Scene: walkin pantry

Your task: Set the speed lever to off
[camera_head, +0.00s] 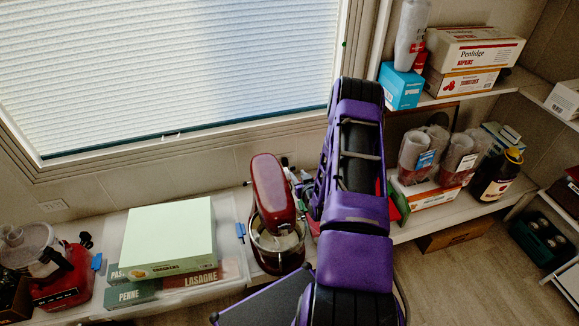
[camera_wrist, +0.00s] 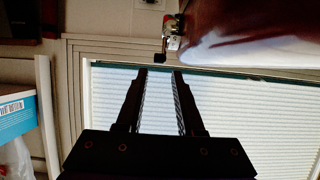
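The red stand mixer (camera_head: 272,195) stands on the counter below the window, with a shiny bowl (camera_head: 278,252) under its head. In the wrist view the mixer's red body (camera_wrist: 250,40) fills the upper right. A small metal fitting with a black knob (camera_wrist: 160,57), which looks like the speed lever, sticks out at its left end. My gripper (camera_wrist: 160,72) is open and empty, its two black fingers pointing at the knob, which appears just beyond the gap between the tips. Contact cannot be told. In the head view my purple arm hides the gripper.
A pale green box (camera_head: 168,238) lies on other boxes left of the mixer, and a red appliance (camera_head: 65,280) stands at the far left. Shelves at right hold cartons (camera_head: 470,50), a blue box (camera_head: 401,87) and a dark jar (camera_head: 497,175). The window blind (camera_head: 170,70) is behind.

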